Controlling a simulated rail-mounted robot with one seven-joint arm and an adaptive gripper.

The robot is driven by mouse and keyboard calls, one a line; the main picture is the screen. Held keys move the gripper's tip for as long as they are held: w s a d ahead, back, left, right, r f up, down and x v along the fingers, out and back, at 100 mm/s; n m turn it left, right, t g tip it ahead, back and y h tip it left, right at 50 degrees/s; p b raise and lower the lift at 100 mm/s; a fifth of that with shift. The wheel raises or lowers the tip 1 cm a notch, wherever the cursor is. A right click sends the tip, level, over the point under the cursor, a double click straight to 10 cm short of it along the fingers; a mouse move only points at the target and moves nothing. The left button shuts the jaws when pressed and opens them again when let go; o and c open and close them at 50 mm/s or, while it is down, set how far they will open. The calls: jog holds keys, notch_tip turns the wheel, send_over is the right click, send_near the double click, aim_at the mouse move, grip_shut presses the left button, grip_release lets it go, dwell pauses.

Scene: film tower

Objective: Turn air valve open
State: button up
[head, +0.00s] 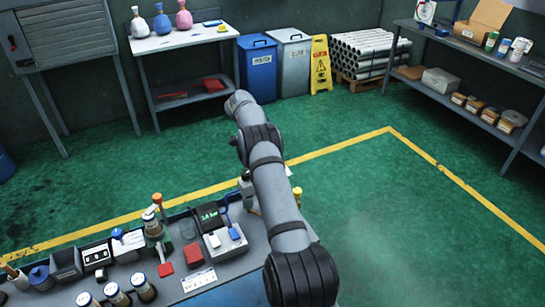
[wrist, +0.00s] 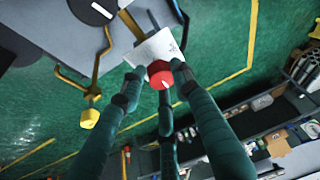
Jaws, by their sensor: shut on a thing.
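In the wrist view a red round knob (wrist: 160,78) with a pale mark on its face sits in front of a white plate (wrist: 158,47); it appears to be the air valve. My gripper (wrist: 157,71) has its dark fingers closed in around the knob, with fingertips at its sides. Whether the valve is open or closed cannot be read from the mark. In the head view my arm crosses the middle of the picture, and my gripper and the knob cannot be made out.
A bent yellow pipe with a yellow end (wrist: 90,118) is left of the fingers. In the head view a workbench (head: 235,272) with several jars and instruments lies at the front. Shelving (head: 455,45) stands at the right. The green floor (head: 370,215) beyond the bench is clear.

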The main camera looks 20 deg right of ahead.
jog(key=shift+w+d+r+m+p, duration=0.2)
jog(key=shift+d+r+m+p, duration=0.1)
jog(key=shift+p, duration=0.05)
dwell(0.3)
jog(key=o, duration=0.8)
jog(key=shift+c, duration=0.2)
jog(key=o, duration=0.3)
jog(key=shift+s+f, duration=0.1)
jog(key=shift+f, duration=0.1)
jog(key=shift+o, duration=0.2)
jog(key=shift+a, duration=0.1)
jog(key=v, duration=1.2)
jog(key=shift+f, duration=0.15)
jog(key=x, duration=1.2)
